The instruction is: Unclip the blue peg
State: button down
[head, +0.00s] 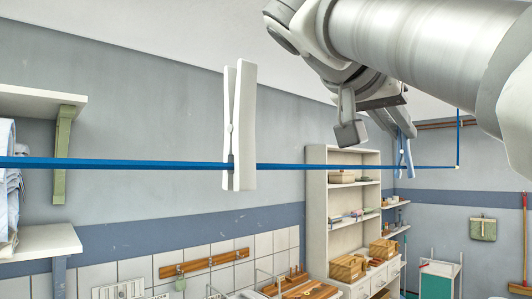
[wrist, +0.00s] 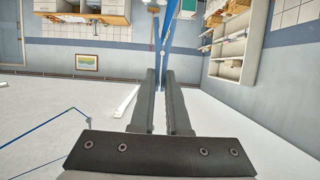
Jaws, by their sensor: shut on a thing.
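The blue peg (head: 403,158) is beyond the white one along the blue line (head: 120,163), in the right half of the head view. It overlaps the line there. My gripper (head: 403,126) is at its upper end and shut on it. In the wrist view the fingers (wrist: 161,74) are nearly together, with the blue peg (wrist: 166,45) at their tips. The exact contact is partly hidden by the fingers. A white peg (head: 238,125) hangs upright on the line, nearer the head camera; a white bar, probably this peg, shows left of the fingers in the wrist view (wrist: 125,101).
A tall cream shelf unit (head: 318,205) stands against the back wall, with baskets (head: 348,268) on a lower cabinet. Wall shelves (head: 40,103) are at the left. A cord (head: 458,140) meets the line's far end. The air around the blue peg looks clear.

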jog(key=shift+s+d+r+p, duration=0.15)
jog(key=shift+r+p, duration=0.55)
jog(key=shift+r, duration=0.5)
jog(key=shift+s+d+r, duration=0.1)
jog(key=shift+s+r, duration=0.1)
jog(key=shift+r, duration=1.05)
jog(key=shift+s, duration=0.1)
